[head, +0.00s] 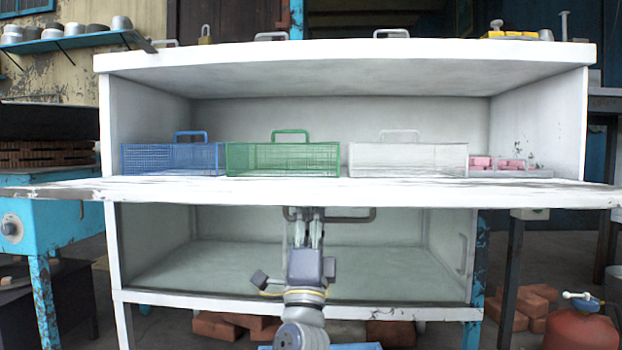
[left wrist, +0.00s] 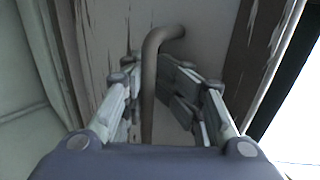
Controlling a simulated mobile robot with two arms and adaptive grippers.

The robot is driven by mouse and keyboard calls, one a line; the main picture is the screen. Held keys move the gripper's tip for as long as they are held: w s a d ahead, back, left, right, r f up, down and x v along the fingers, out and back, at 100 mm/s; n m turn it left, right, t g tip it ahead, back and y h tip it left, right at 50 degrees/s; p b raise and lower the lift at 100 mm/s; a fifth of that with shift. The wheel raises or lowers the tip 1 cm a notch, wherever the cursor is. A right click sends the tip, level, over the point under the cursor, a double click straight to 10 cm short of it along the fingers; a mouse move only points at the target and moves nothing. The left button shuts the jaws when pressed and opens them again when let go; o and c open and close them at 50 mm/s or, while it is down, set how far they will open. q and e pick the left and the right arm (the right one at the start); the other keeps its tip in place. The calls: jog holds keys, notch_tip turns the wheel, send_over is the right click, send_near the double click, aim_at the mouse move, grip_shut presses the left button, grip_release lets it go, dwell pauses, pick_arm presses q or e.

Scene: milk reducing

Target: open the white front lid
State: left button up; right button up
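The white front lid (head: 420,191) is swung out and lies about level across the front of the white cabinet, above its lower compartment. Its grey handle (head: 350,215) hangs below the lid; it also shows in the left wrist view (left wrist: 149,85). My left gripper (head: 308,222) is under the lid at the left part of the handle. In the left wrist view the handle's bar runs between the fingers, with small gaps seeming to show beside it, so the gripper looks open around the bar. My right gripper is in neither view.
Blue (head: 172,158), green (head: 283,159) and white (head: 408,159) baskets stand in the upper compartment, with pink items (head: 500,163) at its right. The lower compartment (head: 240,265) looks empty. A blue table (head: 62,222) stands left; bricks and a red canister (head: 580,330) lie right.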

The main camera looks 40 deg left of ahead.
aim_at(310, 191)
pick_arm(q)
notch_tip(310, 191, up, 8)
jog(key=shift+s+f, duration=0.15)
jog(key=shift+f, duration=0.1)
jog(key=shift+d, duration=0.1)
jog(key=shift+s+d+f+b, duration=0.2)
jog(key=shift+s+f+b, duration=0.2)
jog(key=shift+f, duration=0.4)
jog(key=shift+s+d+f+b, duration=0.25)
jog(key=shift+f+b, duration=0.2)
jog(key=shift+f, duration=0.3)
jog(key=shift+s+d+f+b, duration=0.2)
jog(key=shift+s+f+b, duration=0.2)
jog(key=shift+f, duration=0.4)
jog(key=w+b+v, duration=0.1)
jog(key=b+v, duration=0.2)
jog(key=v, duration=0.4)
jog(key=shift+a+f, duration=0.2)
jog(key=shift+f, duration=0.3)
jog(key=shift+s, duration=0.15)
